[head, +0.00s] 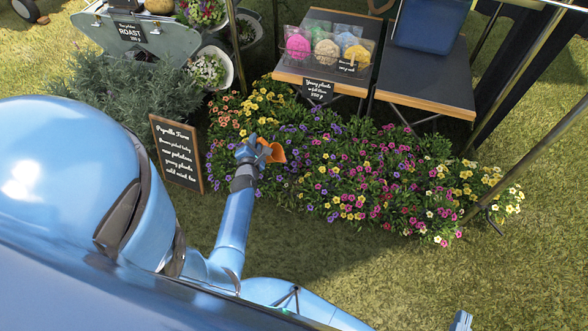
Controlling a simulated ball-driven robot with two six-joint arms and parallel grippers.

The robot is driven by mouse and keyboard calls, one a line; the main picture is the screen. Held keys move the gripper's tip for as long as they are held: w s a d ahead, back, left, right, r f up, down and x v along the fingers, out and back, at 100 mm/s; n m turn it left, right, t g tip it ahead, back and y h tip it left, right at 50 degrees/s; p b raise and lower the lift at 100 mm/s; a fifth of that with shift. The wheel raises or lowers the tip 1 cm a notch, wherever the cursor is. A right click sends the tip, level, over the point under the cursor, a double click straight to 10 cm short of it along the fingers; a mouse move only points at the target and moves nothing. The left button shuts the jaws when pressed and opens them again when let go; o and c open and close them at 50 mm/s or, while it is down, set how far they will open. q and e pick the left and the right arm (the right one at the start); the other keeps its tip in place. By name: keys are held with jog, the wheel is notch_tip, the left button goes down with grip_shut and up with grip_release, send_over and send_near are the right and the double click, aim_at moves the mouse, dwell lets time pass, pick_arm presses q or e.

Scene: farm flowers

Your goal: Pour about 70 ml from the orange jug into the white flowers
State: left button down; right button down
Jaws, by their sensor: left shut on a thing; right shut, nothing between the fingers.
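The orange jug (272,152) is small in the head view and looks tilted, with its opening toward the right. My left gripper (258,151) is shut on it and holds it over the left part of the colourful flower bed. The level inside the jug and any stream cannot be made out. White flowers (207,72) grow in a pale pot at the upper left, apart from the jug. Some pale blooms (512,200) also show at the bed's right end. My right gripper (461,320) is at the bottom edge, partly cut off, shut and empty.
A chalkboard sign (178,154) stands left of the jug. The mixed flower bed (350,170) spreads below two tables, one with packets (325,47), one with a blue crate (432,22). A grey-green shrub (115,95) is at left. Grass (400,280) in front is clear.

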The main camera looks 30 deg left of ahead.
pick_arm(q)
jog(key=shift+w+d+r+m+y+p, duration=0.15)
jog(key=shift+d+m+y+p, duration=0.2)
jog(key=shift+p, duration=0.35)
jog(key=shift+d+m+p, duration=0.25)
jog(key=shift+m+p, duration=0.15)
jog(key=shift+m, duration=0.05)
dwell(0.8)
jog(key=shift+d+m+t+y+p, duration=0.25)
jog(key=shift+d+m+t+p, duration=0.05)
jog(key=shift+d+m, duration=0.2)
dwell(1.0)
